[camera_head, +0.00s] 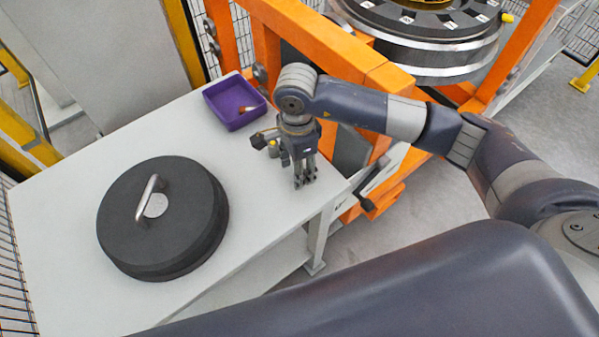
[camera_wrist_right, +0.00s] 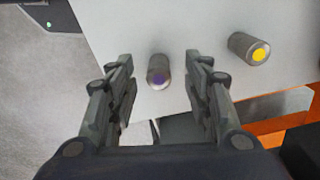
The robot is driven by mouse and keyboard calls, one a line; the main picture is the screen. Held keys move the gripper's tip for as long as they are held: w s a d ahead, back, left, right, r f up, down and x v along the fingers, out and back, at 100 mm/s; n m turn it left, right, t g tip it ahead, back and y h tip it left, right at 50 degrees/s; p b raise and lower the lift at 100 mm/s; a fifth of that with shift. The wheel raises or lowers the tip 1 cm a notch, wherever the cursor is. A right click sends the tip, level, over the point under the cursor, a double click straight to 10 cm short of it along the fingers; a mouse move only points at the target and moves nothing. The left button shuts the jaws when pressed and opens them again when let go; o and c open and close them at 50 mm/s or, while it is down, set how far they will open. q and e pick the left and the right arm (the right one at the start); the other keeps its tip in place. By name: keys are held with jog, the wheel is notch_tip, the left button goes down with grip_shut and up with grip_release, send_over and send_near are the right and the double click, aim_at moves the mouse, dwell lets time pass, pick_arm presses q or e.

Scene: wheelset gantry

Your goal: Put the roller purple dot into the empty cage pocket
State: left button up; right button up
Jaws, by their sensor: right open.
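The roller with the purple dot (camera_wrist_right: 158,72) is a short grey cylinder on the pale table, seen in the right wrist view. It appears between the fingers, near the tips, and I cannot tell if either touches it. In the head view I cannot make it out; the gripper likely covers it. My right gripper (camera_head: 304,183) is open and points down over the table's right part. The cage with its pockets is on the large round bearing (camera_head: 430,60) at the top right, cut off by the frame; the empty pocket cannot be told. My left gripper is out of view.
A roller with a yellow dot (camera_wrist_right: 250,50) lies right of the purple one. A purple bin (camera_head: 222,90) with a small orange and white item stands behind. A dark round lid (camera_head: 190,240) with a handle fills the table's left. Orange gantry beams (camera_head: 345,55) border the table.

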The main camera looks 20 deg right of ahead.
jog(key=shift+s+d+f, duration=0.1)
jog(key=shift+d+f, duration=0.05)
jog(key=shift+f, duration=0.4)
jog(key=shift+s+d+f, duration=0.1)
jog(key=shift+f, duration=0.45)
jog(key=shift+w+f, duration=0.2)
jog(key=shift+f, duration=0.3)
grip_shut()
jog(key=shift+r, duration=0.15)
jog(key=shift+r, duration=0.55)
jog(key=shift+s+r+b, duration=0.2)
jog(key=shift+r+b, duration=0.45)
jog(key=shift+r, duration=0.45)
jog(key=s+d+b, duration=0.2)
jog(key=s, duration=0.5)
jog(key=s+d+r+b, duration=0.1)
jog(key=s+d, duration=0.2)
jog(key=s, duration=0.4)
jog(key=shift+s+d+r+b, duration=0.2)
jog(key=shift+s+r+b, duration=0.05)
jog(key=shift+s+b, duration=0.15)
